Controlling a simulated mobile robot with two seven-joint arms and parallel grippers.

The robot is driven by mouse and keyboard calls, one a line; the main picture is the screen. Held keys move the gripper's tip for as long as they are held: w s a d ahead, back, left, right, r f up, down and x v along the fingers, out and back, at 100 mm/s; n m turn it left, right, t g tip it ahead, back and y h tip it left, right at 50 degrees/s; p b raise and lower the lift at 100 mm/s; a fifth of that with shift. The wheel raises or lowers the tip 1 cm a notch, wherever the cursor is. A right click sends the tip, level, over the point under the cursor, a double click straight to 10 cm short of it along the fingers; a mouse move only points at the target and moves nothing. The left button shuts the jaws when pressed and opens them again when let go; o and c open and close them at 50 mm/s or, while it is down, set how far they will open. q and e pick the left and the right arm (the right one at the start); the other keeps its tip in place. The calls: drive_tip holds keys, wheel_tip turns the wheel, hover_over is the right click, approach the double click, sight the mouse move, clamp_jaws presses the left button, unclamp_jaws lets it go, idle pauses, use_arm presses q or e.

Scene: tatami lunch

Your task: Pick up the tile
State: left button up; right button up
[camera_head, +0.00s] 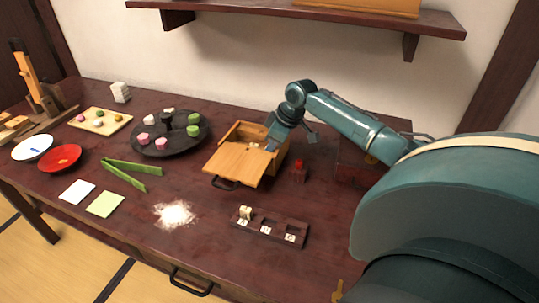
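A small pale piece (254,145), perhaps a tile, lies in the wooden box (232,164) near its back; it is too small to tell for sure. White marked tiles, one of them (266,230), sit in a dark rack (273,219) at the front, and a cream piece (246,212) stands at the rack's left end. My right gripper (291,138) is at the box's back right corner. Its fingers look spread, one over the box's inside and one outside to the right. I see nothing held. My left gripper is not in view.
White powder (175,214) lies left of the rack. A shelf (330,20) overhangs the back.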

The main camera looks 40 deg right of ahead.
drive_tip(key=shift+c, duration=0.5)
clamp_jaws()
drive_tip(key=shift+r, duration=0.1)
